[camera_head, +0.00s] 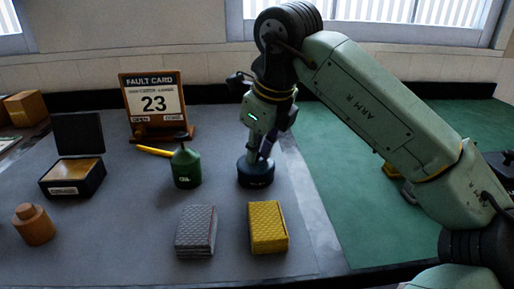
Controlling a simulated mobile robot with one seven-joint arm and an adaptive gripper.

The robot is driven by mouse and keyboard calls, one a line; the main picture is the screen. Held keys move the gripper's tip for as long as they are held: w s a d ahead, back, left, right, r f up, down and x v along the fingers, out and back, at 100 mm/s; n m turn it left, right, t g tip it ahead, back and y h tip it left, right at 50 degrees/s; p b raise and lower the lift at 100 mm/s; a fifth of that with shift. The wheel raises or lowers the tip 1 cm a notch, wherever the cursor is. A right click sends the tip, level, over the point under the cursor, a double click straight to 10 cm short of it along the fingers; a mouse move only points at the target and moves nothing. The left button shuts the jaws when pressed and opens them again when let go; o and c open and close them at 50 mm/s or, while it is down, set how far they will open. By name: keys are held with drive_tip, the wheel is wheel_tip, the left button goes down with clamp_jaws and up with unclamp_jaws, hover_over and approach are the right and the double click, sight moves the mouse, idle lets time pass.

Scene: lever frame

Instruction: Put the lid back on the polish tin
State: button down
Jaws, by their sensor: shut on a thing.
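A round dark blue tin (255,174) with a small pale label on its front stands on the grey mat in the middle; I take it to be the polish tin. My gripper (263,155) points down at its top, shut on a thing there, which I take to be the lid. The fingers cover much of the top. I cannot make out a separate lid edge, or whether the lid is seated or just above the tin.
A green oil can (186,168) with a yellow spout stands close left. A grey pad (196,231) and a yellow pad (267,227) lie in front. An open black box (73,180), an orange-brown bottle (34,224) and a fault card stand (155,105) are further left.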

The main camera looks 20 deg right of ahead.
idle(0.4)
drive_tip(key=c, duration=1.4)
unclamp_jaws()
drive_tip(key=shift+c, duration=0.2)
drive_tip(key=shift+o, duration=0.2)
drive_tip(key=o, duration=0.4)
drive_tip(key=shift+o, duration=0.2)
drive_tip(key=shift+r+p, duration=2.55)
drive_tip(key=shift+r, duration=0.95)
